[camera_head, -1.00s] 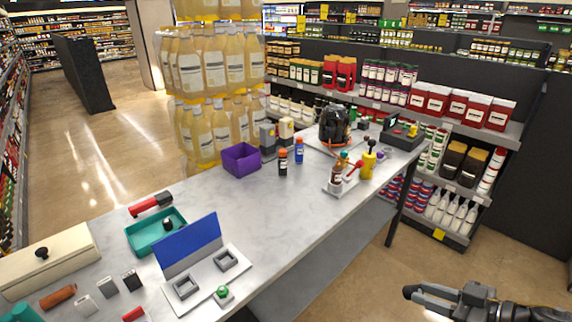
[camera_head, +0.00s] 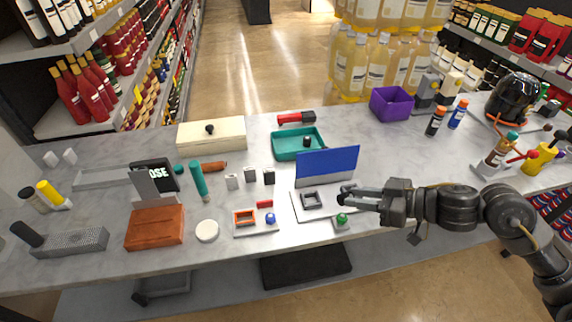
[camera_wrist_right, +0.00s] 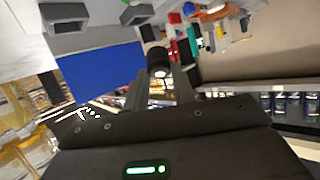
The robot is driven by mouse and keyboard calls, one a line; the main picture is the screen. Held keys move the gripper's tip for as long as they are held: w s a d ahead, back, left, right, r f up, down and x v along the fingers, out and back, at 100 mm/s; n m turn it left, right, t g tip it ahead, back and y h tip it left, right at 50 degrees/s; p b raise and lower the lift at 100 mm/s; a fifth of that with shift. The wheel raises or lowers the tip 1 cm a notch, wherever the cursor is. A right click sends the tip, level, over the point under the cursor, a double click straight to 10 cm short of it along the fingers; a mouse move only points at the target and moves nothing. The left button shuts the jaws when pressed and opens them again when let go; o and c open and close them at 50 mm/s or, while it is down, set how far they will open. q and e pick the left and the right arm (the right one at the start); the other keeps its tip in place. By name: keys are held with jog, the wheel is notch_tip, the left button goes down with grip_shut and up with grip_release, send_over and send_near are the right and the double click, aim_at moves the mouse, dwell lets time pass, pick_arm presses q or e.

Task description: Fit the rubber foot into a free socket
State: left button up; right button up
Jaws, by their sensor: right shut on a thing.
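The right gripper (camera_head: 342,196) is above the right part of a white plate (camera_head: 299,211). In the right wrist view it is shut on a short black cylinder (camera_wrist_right: 158,60), which looks like the rubber foot; the head view hardly shows it. A grey square socket (camera_head: 311,200) on the plate looks empty. The gripper hides the other socket in the head view. Two grey sockets show in the wrist view, one at the left (camera_wrist_right: 64,15) and one beside it (camera_wrist_right: 137,13). The left gripper is not in view.
A blue panel (camera_head: 327,166) stands behind the sockets, close to the gripper. A green knob (camera_head: 341,219) is at the plate's front edge. A teal tray (camera_head: 286,146) holding a small dark piece lies behind.

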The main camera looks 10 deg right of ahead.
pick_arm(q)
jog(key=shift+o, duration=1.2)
pick_arm(e)
jog(key=shift+w+a, duration=0.1)
jog(key=shift+a, duration=0.05)
jog(key=shift+w+a+r+p, duration=0.1)
jog(key=shift+w+a+p, duration=0.05)
jog(key=shift+p, duration=0.2)
pick_arm(q)
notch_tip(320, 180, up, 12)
jog(key=p, duration=1.1)
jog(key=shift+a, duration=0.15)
pick_arm(e)
jog(key=w+a+r+n+g+h, duration=0.1)
jog(key=w+a+n+g+h, duration=0.4)
jog(key=w+a+g, duration=0.1)
jog(key=shift+w+a+r+h, duration=0.2)
jog(key=shift+w+a+h, duration=0.25)
jog(key=shift+w, duration=0.8)
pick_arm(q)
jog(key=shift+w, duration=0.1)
pick_arm(e)
jog(key=shift+f+b, duration=1.1)
jog(key=shift+f, duration=1.7)
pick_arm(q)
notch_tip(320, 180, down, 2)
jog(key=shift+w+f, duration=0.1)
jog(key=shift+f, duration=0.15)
